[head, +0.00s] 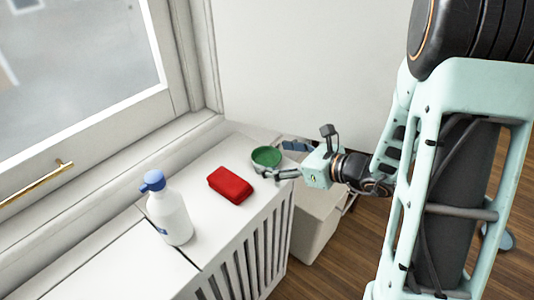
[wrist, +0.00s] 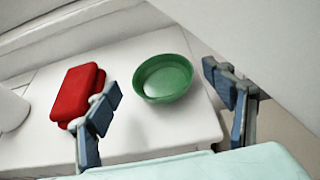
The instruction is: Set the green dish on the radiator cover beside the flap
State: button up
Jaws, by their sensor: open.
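The green dish (head: 266,157) sits upright on the white radiator cover (head: 195,218), near its far right end. My gripper (head: 273,174) is at the dish's near right side, with its fingers pointing toward it. In the wrist view the green dish (wrist: 163,78) lies beyond and between the two spread fingers of my gripper (wrist: 165,100), and neither finger is clearly seen touching it. The gripper is open and holds nothing. A seam crosses the cover's top near the bottle; I cannot tell for sure which part is the flap.
A red case (head: 231,185) lies left of the dish. A white spray bottle with a blue top (head: 170,212) stands farther left. A window with a brass handle (head: 38,184) borders the cover. A pale bin (head: 315,225) stands on the floor at the cover's right end.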

jog(key=p+v, duration=0.1)
jog(key=v, duration=0.7)
jog(key=shift+s+d+r, duration=0.1)
